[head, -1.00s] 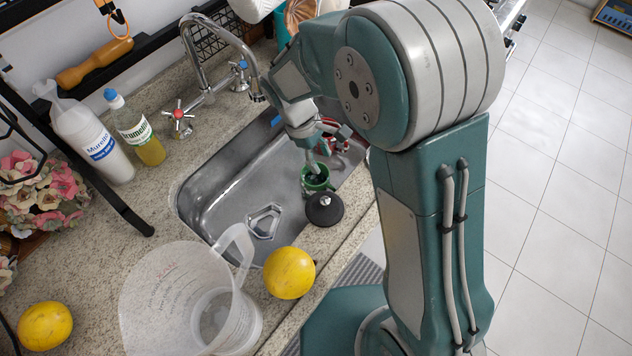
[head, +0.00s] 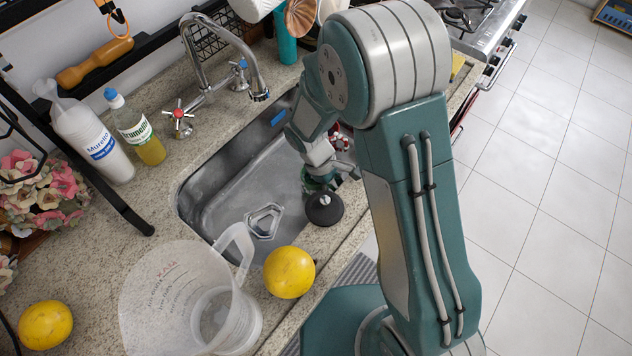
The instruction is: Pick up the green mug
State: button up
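The green mug (head: 311,184) is in the right part of the steel sink (head: 215,196), behind a round dark object. Only a small green part of it shows, as my gripper and wrist cover the rest. My gripper (head: 322,176) points down into the sink at the mug, with its fingers at or over it. I cannot tell whether the fingers touch the mug or are closed on it.
The round dark object (head: 324,208) sits right beside the mug. The faucet (head: 222,50) arches over the sink's back edge. A clear measuring jug (head: 165,290) and a yellow fruit (head: 289,272) stand on the front counter. Two bottles (head: 135,130) (head: 90,135) stand at left.

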grip_shut()
jog(key=shift+r, duration=0.15)
